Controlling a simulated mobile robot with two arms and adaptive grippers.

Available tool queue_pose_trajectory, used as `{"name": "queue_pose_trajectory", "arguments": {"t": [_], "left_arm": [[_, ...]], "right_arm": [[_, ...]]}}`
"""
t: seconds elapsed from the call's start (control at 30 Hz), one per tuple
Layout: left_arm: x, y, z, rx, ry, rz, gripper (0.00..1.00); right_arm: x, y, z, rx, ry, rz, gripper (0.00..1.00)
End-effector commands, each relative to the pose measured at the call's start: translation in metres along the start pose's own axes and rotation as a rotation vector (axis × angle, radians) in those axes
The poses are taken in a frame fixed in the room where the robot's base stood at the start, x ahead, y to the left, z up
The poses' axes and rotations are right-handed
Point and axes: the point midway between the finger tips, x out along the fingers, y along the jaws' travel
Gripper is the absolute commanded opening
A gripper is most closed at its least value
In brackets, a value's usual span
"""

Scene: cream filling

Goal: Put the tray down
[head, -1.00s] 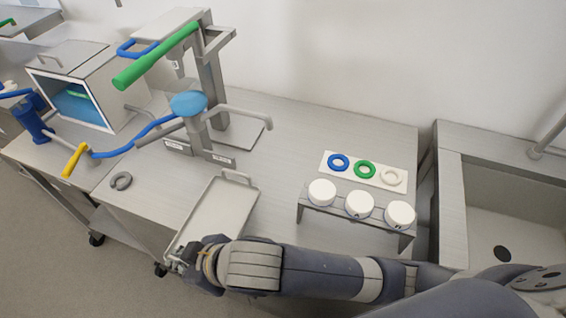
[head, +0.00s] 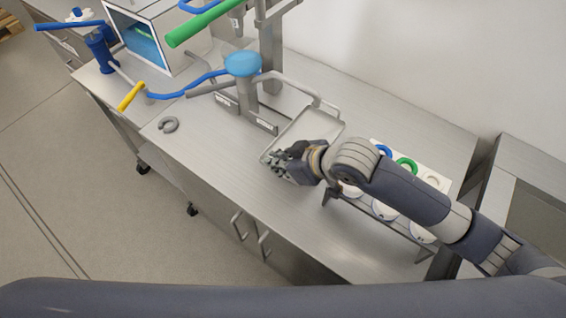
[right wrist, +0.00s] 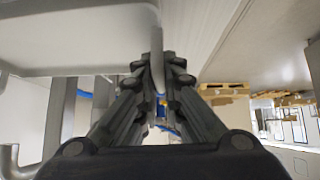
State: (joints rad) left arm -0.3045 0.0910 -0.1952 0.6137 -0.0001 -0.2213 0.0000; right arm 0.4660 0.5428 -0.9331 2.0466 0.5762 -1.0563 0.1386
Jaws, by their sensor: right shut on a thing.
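The shallow grey metal tray (head: 312,127) is at the back of the steel table (head: 220,165), beside the filling machine's base. Its far end is close to the machine and its near end is at my right gripper (head: 272,163). My right gripper is shut on the tray's handle; the right wrist view shows the handle (right wrist: 157,68) between its fingers (right wrist: 158,82), with the tray's pale body (right wrist: 70,30) at upper left. I cannot tell whether the tray touches the table. My forearm and hand hide part of its near right side. My left gripper is not in view.
The filling machine (head: 243,66) with blue and green handles stands behind the tray. A rack with white round cups (head: 384,210) and coloured rings (head: 406,166) sits to the right, partly under my arm. A grey ring (head: 168,125) lies at left. The table's front is clear.

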Motion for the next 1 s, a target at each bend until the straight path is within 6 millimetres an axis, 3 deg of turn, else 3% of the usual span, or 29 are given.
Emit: {"name": "queue_pose_trajectory", "arguments": {"t": [0.1, 0.3, 0.47, 1.0], "left_arm": [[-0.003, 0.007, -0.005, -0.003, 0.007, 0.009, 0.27], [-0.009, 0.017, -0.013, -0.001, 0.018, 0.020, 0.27], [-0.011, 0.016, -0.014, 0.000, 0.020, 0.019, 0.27], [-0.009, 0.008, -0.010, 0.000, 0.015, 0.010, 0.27]], "right_arm": [[-0.001, 0.011, -0.001, -0.002, 0.004, 0.001, 0.00], [0.014, 0.011, 0.016, 0.002, 0.000, -0.001, 0.00], [0.024, 0.010, 0.025, -0.001, 0.003, 0.000, 0.00], [0.031, 0.010, 0.032, -0.001, 0.004, 0.000, 0.00]]}}
